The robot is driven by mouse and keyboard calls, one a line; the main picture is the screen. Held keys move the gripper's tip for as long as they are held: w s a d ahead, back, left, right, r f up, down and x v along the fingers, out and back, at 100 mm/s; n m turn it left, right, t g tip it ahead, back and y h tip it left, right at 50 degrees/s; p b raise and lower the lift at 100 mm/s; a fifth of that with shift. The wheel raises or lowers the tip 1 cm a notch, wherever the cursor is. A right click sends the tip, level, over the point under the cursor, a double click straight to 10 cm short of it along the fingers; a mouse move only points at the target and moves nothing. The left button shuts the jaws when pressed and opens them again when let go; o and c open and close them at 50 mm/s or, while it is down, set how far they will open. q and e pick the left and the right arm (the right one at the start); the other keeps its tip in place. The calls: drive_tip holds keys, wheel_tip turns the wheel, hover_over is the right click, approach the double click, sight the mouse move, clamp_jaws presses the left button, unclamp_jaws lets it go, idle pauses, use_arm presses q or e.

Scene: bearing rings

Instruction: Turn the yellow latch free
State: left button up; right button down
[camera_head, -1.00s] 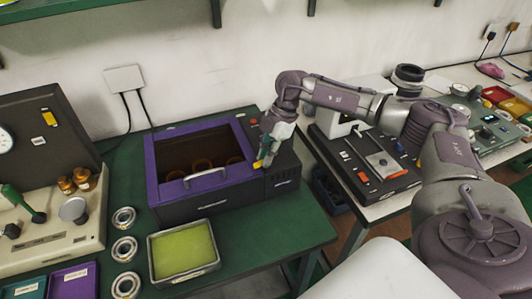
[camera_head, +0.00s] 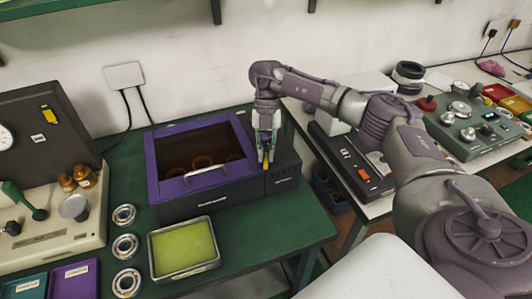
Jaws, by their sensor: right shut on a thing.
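A dark box with a purple-rimmed lid (camera_head: 170,190) and a dark window stands on the green bench, with a pale handle (camera_head: 204,171) along its front edge. The small yellow latch (camera_head: 265,161) sits at the box's right side, by the lid's front right corner. My right gripper (camera_head: 266,158) points down there and is shut on the latch. The fingers hide most of the latch, which looks roughly upright in this view. Orange-brown ring shapes show dimly through the window. My left gripper is out of view.
A tray with a yellow-green pad (camera_head: 183,250) stands in front of the box, with several metal rings (camera_head: 125,248) to its left. A gauge machine (camera_head: 45,215) is at far left. A second bench with devices (camera_head: 474,125) lies right, past a gap.

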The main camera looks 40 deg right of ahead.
drive_tip(key=shift+w+r+n+g+h+b, duration=0.15)
drive_tip(key=shift+n+h+b, duration=0.25)
drive_tip(key=shift+n, duration=0.75)
drive_tip(key=shift+s+f+n+g+h+b, duration=0.15)
drive_tip(key=shift+n+h, duration=0.35)
drive_tip(key=shift+n, duration=0.65)
drive_tip(key=shift+w+r, duration=0.1)
drive_tip(key=shift+r, duration=0.05)
drive_tip(key=c, duration=1.2)
unclamp_jaws()
drive_tip(key=shift+o, duration=0.2)
drive_tip(key=v, duration=1.2)
